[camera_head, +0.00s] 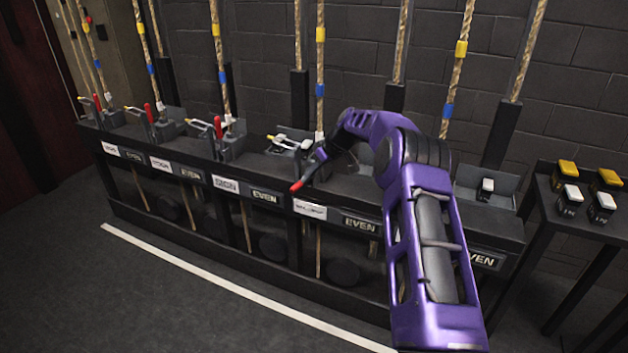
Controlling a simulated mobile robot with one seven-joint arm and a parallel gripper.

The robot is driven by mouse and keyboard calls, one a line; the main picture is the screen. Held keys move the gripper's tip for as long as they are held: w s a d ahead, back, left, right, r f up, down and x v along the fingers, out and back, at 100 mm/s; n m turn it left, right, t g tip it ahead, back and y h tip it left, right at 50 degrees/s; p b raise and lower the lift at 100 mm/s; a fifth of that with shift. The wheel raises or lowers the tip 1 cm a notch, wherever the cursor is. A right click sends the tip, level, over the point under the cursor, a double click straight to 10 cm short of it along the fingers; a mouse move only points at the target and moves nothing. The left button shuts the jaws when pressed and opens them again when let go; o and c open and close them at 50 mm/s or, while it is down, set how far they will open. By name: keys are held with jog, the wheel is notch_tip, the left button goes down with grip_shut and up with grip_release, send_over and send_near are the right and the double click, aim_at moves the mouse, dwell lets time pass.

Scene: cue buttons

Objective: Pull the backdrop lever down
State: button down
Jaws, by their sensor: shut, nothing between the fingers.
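A lever with a red grip (297,186) sticks out forward and down from the rail, above a white label (309,209) too small to read surely; it may be the backdrop lever. Its base is partly hidden by my gripper. My purple arm reaches in from the lower right. My gripper (318,159) is dark, small in the picture and shut, with nothing seen held. It is right at this lever, just above and right of the red grip. I cannot tell whether they touch.
Other red levers (217,127) (149,112) stand upright along the black rail (130,140) to the left. Ropes with yellow and blue bands rise behind. A side table (540,190) with yellow and white buttons stands at the right. The floor (150,290) in front is clear.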

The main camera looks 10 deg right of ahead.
jog(key=s+r, duration=0.2)
jog(key=s, duration=0.4)
jog(key=shift+s+r, duration=0.2)
jog(key=shift+r, duration=0.15)
